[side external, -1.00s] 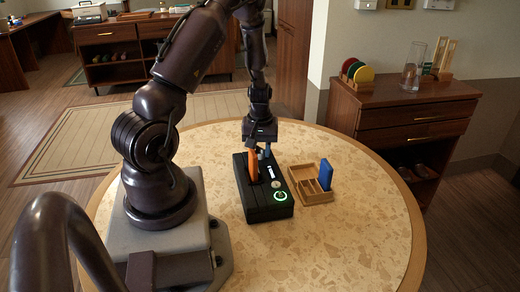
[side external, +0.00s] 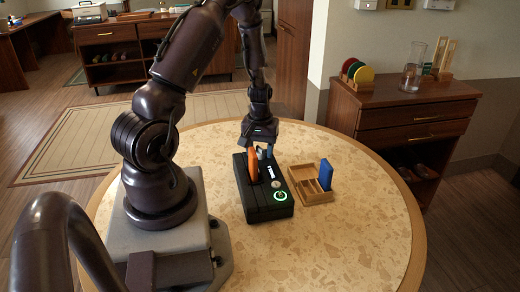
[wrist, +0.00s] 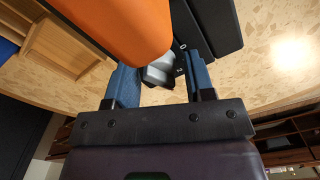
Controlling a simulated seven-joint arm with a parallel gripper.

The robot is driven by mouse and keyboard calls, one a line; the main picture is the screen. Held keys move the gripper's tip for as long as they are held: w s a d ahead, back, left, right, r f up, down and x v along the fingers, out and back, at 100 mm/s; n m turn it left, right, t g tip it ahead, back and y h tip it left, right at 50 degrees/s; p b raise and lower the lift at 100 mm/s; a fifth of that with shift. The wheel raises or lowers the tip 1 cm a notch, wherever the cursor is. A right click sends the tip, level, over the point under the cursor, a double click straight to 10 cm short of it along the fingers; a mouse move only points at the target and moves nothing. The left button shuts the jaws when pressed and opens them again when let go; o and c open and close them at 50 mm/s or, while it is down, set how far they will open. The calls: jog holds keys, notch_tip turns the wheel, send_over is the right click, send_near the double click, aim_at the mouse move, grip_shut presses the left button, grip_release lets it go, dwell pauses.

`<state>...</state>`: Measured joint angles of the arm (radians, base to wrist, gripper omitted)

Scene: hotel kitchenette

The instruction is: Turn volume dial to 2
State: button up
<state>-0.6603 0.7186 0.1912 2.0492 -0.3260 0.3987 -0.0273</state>
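A black device (side external: 262,205) stands on the round table, with a green-lit ring (side external: 281,196), a silver round knob (side external: 276,184) and a small white display on top. An orange upright piece (side external: 253,166) stands in it; it also fills the top of the wrist view (wrist: 125,25). My gripper (side external: 262,152) points down at the device's far end. In the wrist view its blue fingers (wrist: 160,80) are apart, with a grey knob-like part (wrist: 158,70) between or just beyond the tips.
A wooden tray with compartments (side external: 305,198) and a blue upright piece (side external: 325,174) stand right of the device. The table front (side external: 330,250) is clear. A wooden cabinet (side external: 405,115) with a glass carafe stands behind to the right.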

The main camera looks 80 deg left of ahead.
aim_at(260, 148)
jog(key=shift+o, duration=0.4)
notch_tip(260, 148, up, 13)
dwell(0.4)
jog(key=s+d+r+m+t, duration=0.2)
jog(key=d+r+m, duration=0.4)
jog(key=d, duration=0.7)
jog(key=s+d+r+m+t, duration=0.2)
jog(key=d+r+m+t, duration=0.1)
jog(key=d+r+m, duration=0.4)
jog(key=d+r, duration=0.3)
jog(key=d, duration=0.3)
jog(key=shift+s+t, duration=0.2)
jog(key=shift+t, duration=0.1)
